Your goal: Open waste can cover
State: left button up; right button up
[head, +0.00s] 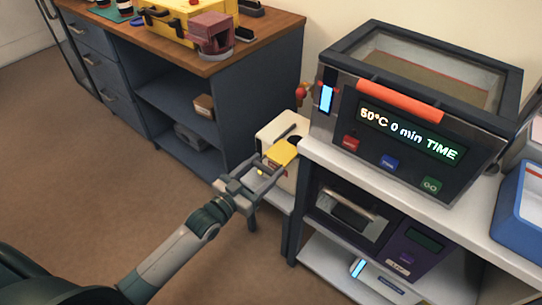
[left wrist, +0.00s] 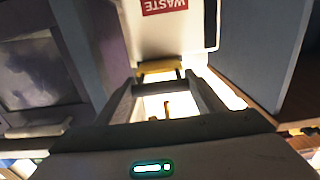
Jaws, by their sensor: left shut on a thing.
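The waste can (head: 275,133) is a pale box standing in the gap between the blue cabinet and the white bench. In the left wrist view its white panel (left wrist: 165,38) carries a red WASTE label (left wrist: 165,6), seen upside down. A yellow cover piece (head: 284,152) shows at the can's top, beside a dark spot that may be an opening. My left gripper (head: 266,170) is shut on this yellow piece, which shows between the fingertips in the left wrist view (left wrist: 160,68). How far the cover is raised I cannot tell. My right gripper is out of view.
A heating device (head: 410,125) with an orange handle stands on the white bench (head: 340,165) just right of the can. The blue cabinet (head: 130,70) with a wooden top is at left. A blue bin (head: 520,215) is at far right. Brown floor lies open at left.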

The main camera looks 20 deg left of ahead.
pick_arm(q)
jog(key=shift+s, duration=0.15)
jog(key=shift+a, duration=0.1)
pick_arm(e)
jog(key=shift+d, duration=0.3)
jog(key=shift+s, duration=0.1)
pick_arm(q)
jog(key=o, duration=1.5)
jog(key=shift+s, duration=0.1)
jog(key=v, duration=1.7)
jog(key=shift+s, duration=0.15)
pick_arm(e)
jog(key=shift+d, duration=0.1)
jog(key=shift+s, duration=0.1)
